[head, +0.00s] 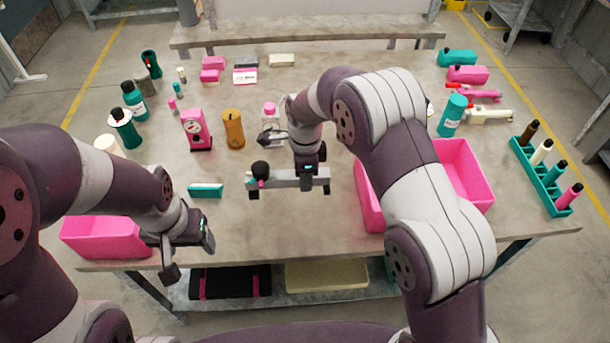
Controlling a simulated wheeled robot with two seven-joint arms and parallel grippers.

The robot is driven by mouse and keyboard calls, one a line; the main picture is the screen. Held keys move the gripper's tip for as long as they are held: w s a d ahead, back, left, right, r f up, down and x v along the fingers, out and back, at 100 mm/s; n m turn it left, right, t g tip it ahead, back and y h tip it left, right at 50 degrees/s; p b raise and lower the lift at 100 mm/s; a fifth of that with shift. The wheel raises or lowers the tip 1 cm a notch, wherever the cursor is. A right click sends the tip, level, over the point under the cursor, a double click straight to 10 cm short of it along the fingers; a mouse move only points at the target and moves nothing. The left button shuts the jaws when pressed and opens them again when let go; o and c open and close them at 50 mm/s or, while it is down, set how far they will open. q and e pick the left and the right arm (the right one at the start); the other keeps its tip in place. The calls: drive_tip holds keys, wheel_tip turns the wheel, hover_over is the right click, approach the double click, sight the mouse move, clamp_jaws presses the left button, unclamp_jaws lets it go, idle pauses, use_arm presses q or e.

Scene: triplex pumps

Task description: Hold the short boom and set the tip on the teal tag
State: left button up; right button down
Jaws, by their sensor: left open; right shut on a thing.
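My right gripper (307,181) is shut on the short boom (285,181), a light grey bar lying crosswise near the middle of the table. It grips the bar towards its right part. A black round knob with small teal and pink bits is at the bar's left end. I cannot tell whether the bar touches the table. A flat teal piece with a pale edge, which looks like the teal tag (205,190), lies on the table left of the boom, apart from it. My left gripper (190,259) is open and empty above the table's front left edge.
A pink bin (104,238) stands at the front left and another pink bin (464,172) at the right, partly behind my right arm. A pink gauge box (197,130) and an amber bottle (233,129) stand behind the tag. A teal rack (540,178) is far right.

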drive_tip(key=shift+f, duration=0.15)
drive_tip(key=shift+f+b, duration=2.8)
drive_tip(key=shift+f, duration=2.1)
drive_tip(key=shift+r, duration=0.1)
